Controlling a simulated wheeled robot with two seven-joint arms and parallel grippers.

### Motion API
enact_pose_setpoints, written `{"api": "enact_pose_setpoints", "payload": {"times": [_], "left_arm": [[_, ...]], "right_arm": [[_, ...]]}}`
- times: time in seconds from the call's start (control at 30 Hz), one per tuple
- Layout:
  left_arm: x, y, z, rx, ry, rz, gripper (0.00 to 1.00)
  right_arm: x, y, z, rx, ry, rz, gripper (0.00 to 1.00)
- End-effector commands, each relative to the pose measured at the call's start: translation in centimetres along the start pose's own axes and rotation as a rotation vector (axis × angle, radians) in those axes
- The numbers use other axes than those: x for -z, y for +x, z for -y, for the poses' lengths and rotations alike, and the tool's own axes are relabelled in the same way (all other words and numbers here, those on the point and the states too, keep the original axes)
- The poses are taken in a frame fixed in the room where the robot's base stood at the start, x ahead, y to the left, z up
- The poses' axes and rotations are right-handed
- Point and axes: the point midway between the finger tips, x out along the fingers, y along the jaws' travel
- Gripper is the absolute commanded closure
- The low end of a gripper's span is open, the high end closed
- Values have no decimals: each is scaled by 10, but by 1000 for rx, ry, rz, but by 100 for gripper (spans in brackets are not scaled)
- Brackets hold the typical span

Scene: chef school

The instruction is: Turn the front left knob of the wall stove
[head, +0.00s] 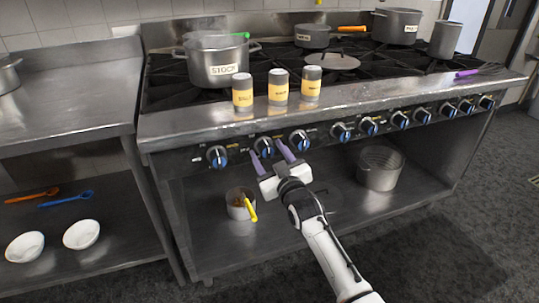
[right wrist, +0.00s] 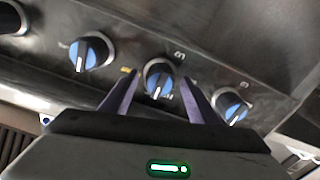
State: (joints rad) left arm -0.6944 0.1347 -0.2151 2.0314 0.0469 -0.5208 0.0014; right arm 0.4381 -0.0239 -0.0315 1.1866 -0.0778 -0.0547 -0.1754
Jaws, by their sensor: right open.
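The wall stove (head: 330,112) has a row of black-and-blue knobs along its front panel. The leftmost knob (head: 217,156) stands clear of my gripper. My right gripper (head: 268,148) is open, its purple fingers pointing at the second knob from the left (head: 264,147). In the right wrist view that knob (right wrist: 158,76) shows between the two fingertips (right wrist: 158,85), with a gap on each side; contact cannot be told. Its pointer runs roughly up and down there. Neighbouring knobs show at left (right wrist: 92,50) and right (right wrist: 231,105). My left gripper is not in view.
Three labelled shakers (head: 278,84) stand on the stove's front ledge. A stock pot (head: 219,64) and other pans sit on the burners. Below, the shelf holds a small pot (head: 236,207) with a yellow handle and a larger pot (head: 380,168). A steel counter (head: 70,95) adjoins at left.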

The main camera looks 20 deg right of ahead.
Motion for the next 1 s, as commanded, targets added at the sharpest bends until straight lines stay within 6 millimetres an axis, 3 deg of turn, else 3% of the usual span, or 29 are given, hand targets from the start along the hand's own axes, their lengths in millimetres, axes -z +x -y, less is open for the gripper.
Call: {"api": "enact_pose_setpoints", "payload": {"times": [0.17, 0.6, 1.0], "left_arm": [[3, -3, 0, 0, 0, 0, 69], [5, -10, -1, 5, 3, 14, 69], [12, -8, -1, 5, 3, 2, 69]], "right_arm": [[-1, -13, 0, 0, -1, 3, 45], [0, -91, 0, 1, -1, 2, 45], [0, -103, 0, 0, 0, 0, 45]]}}
